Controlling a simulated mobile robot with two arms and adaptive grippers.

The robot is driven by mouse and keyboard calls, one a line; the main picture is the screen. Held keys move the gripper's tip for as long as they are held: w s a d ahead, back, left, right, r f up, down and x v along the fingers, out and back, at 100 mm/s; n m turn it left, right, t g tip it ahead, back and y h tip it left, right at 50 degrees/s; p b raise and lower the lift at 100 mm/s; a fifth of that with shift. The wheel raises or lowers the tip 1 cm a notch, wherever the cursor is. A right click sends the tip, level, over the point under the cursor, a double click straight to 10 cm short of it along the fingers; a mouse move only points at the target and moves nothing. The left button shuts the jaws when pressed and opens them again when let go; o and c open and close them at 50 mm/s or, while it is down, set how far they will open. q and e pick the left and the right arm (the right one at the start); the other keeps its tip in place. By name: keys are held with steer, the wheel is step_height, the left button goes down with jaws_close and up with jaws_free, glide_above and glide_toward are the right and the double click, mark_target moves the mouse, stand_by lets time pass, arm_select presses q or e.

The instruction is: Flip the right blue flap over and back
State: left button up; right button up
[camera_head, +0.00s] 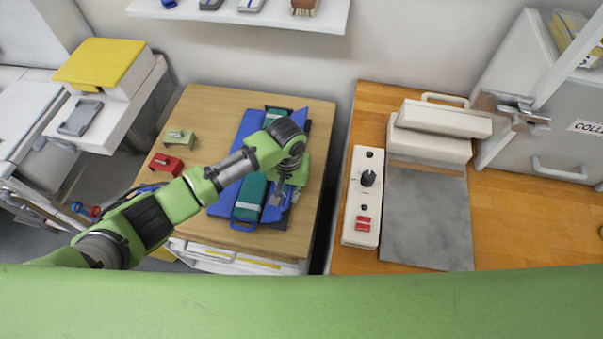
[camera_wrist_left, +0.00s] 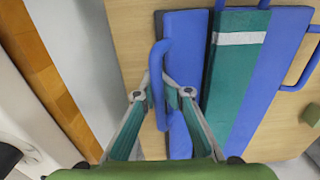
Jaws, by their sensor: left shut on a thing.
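A blue folding board lies on the light wooden table, with a folded teal garment (camera_head: 250,197) with a pale stripe on its middle. The garment also shows in the wrist view (camera_wrist_left: 235,75). The right blue flap (camera_head: 273,213) is mostly hidden under my arm in the head view; in the wrist view the flap (camera_wrist_left: 184,50) is at the left, with a blue loop handle (camera_wrist_left: 158,65). My left gripper (camera_head: 278,198) is shut on this handle, its fingertips (camera_wrist_left: 160,92) on either side of it. The left blue flap (camera_head: 225,195) lies flat. My right gripper is out of view.
A green clip-like object (camera_head: 180,138) and a red one (camera_head: 165,164) sit left on the wooden table (camera_head: 205,103). A gap separates it from the orange wooden counter (camera_head: 510,220), which bears a control box (camera_head: 363,205) and a white press (camera_head: 430,145). A shelf (camera_head: 250,15) hangs behind.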

mark_target(304, 207)
arm_select(q)
steer(key=shift+w+d+f+b, duration=0.1)
steer(key=shift+d+f+b, duration=0.3)
steer(key=shift+f, duration=0.3)
jaws_close()
steer(key=shift+w+d, duration=0.1)
steer(key=shift+d, duration=0.05)
steer(key=shift+d+f+b, duration=0.7)
steer(key=shift+d+f, duration=0.15)
steer(key=shift+f, duration=0.05)
steer(key=shift+d+f+b, duration=0.2)
steer(key=shift+f+b, duration=0.1)
steer(key=shift+f, duration=0.25)
steer(key=shift+d+f+b, duration=0.2)
steer(key=shift+f+b, duration=0.1)
steer(key=shift+f, duration=0.25)
steer(key=shift+o, duration=2.3)
jaws_free()
steer(key=shift+s+d, duration=0.15)
steer(key=shift+s, duration=0.1)
steer(key=shift+r, duration=0.1)
